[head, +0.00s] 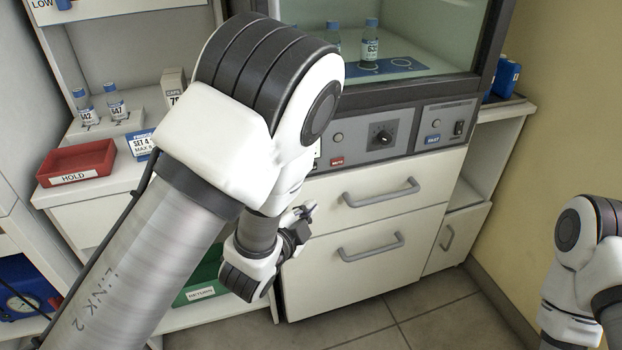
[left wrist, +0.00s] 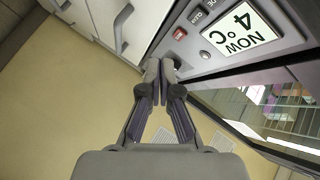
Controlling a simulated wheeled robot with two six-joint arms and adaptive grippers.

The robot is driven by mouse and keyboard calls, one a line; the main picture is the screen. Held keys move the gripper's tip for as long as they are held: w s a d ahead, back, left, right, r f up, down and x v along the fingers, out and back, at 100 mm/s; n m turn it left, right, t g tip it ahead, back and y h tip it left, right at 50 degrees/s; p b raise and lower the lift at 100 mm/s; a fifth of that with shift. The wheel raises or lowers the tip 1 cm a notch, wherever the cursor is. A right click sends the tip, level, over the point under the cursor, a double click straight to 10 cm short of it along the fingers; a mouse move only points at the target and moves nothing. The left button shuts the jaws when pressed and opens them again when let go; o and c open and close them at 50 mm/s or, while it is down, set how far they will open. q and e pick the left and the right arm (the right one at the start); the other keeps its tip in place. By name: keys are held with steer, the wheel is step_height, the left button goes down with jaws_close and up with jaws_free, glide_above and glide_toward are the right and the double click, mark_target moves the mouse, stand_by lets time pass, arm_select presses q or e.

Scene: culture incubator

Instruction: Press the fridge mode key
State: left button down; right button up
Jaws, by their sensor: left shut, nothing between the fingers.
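The incubator's control panel (head: 410,130) runs below its glass window; my left arm covers its left part in the head view. In the left wrist view, the panel (left wrist: 270,55) has a white display (left wrist: 242,30) reading NOW 4°C, a red label (left wrist: 180,33) and small round keys. Lettering beside the keys is too small to tell which is the fridge mode key. My left gripper (head: 303,211) is shut and empty; its fingertips (left wrist: 163,66) appear close to a round key in the left wrist view. Contact cannot be told. My right gripper is out of view.
Drawers with bar handles (head: 382,193) lie below the panel. A knob (head: 383,135) and a rocker switch (head: 459,128) sit on its right part. A red HOLD tray (head: 78,162) and vials (head: 114,101) stand on the left counter. A vial (head: 370,43) stands behind the glass.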

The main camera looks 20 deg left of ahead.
arm_select(q)
steer(key=w+a, duration=0.5)
steer(key=w, duration=0.2)
steer(key=shift+w+r, duration=0.15)
steer(key=shift+r, duration=0.05)
stand_by(0.3)
stand_by(1.2)
steer(key=shift+w+a, duration=0.25)
steer(key=shift+w, duration=0.1)
steer(key=shift+w+a, duration=0.2)
steer(key=shift+w, duration=0.05)
stand_by(0.6)
steer(key=shift+s+d, duration=0.45)
steer(key=shift+s, duration=0.2)
